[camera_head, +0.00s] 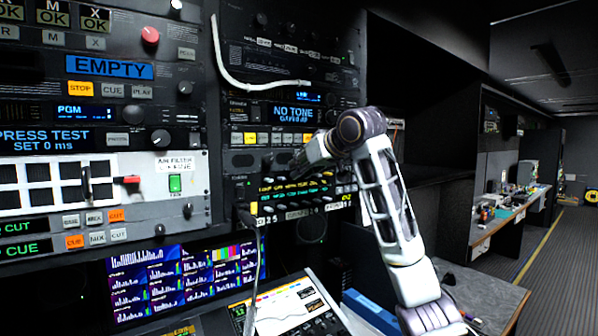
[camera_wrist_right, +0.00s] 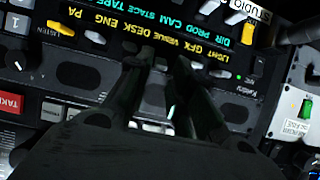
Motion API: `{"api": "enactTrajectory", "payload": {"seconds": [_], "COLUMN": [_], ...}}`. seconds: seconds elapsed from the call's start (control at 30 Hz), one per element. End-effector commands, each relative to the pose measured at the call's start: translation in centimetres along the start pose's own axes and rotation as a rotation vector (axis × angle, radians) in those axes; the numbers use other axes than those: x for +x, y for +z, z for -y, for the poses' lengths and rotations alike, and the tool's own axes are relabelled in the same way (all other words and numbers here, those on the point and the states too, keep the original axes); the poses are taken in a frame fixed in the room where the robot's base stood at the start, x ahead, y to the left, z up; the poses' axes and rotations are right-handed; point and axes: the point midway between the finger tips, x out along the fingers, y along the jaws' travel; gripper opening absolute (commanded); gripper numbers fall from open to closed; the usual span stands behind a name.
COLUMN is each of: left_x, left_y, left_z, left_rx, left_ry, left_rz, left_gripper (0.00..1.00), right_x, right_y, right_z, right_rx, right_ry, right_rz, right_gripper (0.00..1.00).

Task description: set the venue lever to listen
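My right gripper (camera_head: 305,160) reaches in from the right, in front of the intercom panel (camera_head: 290,187) with its yellow and green lettering. In the right wrist view, its two dark fingers (camera_wrist_right: 161,66) are apart with a gap between them, at the lever row below the VENUE label (camera_wrist_right: 166,45). The venue lever is mostly hidden by the fingers, so its position and any contact cannot be told. A LISTEN label (camera_wrist_right: 58,31) stands at the left. My left gripper is not in view.
Rack units with buttons surround the panel. A white cable (camera_head: 222,65) hangs above it, and another cable (camera_head: 253,270) hangs below left. A sloped console (camera_head: 290,306) and monitor screens (camera_head: 185,278) sit below. A workbench (camera_head: 500,222) stands at the right.

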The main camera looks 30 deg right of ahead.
Motion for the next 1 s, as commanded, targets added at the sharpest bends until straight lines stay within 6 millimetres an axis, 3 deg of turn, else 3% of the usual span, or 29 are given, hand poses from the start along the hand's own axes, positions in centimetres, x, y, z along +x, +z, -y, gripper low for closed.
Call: {"api": "enactTrajectory", "payload": {"seconds": [0.6,1.0], "left_x": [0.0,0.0], "left_y": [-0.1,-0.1], "left_z": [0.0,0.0], "left_rx": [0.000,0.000], "left_ry": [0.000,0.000], "left_rz": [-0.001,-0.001], "left_gripper": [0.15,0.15], "right_x": [-8.6,-9.9], "right_y": [-0.1,0.0], "right_z": [0.0,0.0], "right_rx": [0.000,0.000], "right_ry": [0.000,0.000], "right_rz": [-0.003,0.000], "right_gripper": [0.22,0.22]}}
